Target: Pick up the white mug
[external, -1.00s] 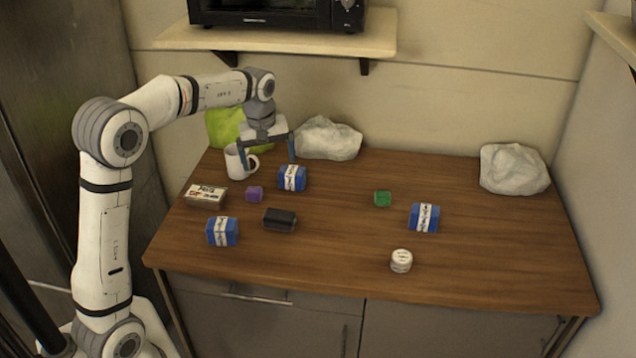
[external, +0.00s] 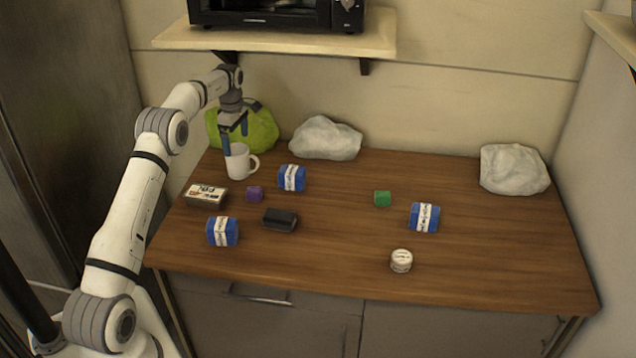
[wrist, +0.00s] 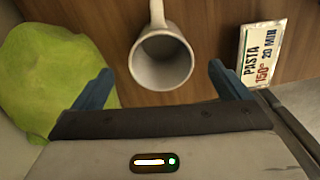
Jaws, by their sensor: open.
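The white mug (external: 238,163) stands upright at the back left of the wooden counter, its handle to the right. In the wrist view the mug (wrist: 161,60) shows from above, its dark open mouth ahead of and between the two blue fingers, with its handle pointing to the top of the picture. My gripper (external: 233,146) is open and empty, just above and behind the mug. In the wrist view my gripper (wrist: 160,80) has its fingers spread wide on either side of the mug, with gaps; I cannot tell their height against the rim.
A green bag (external: 255,130) sits close behind the mug. A microwave shelf (external: 300,42) overhangs the back.

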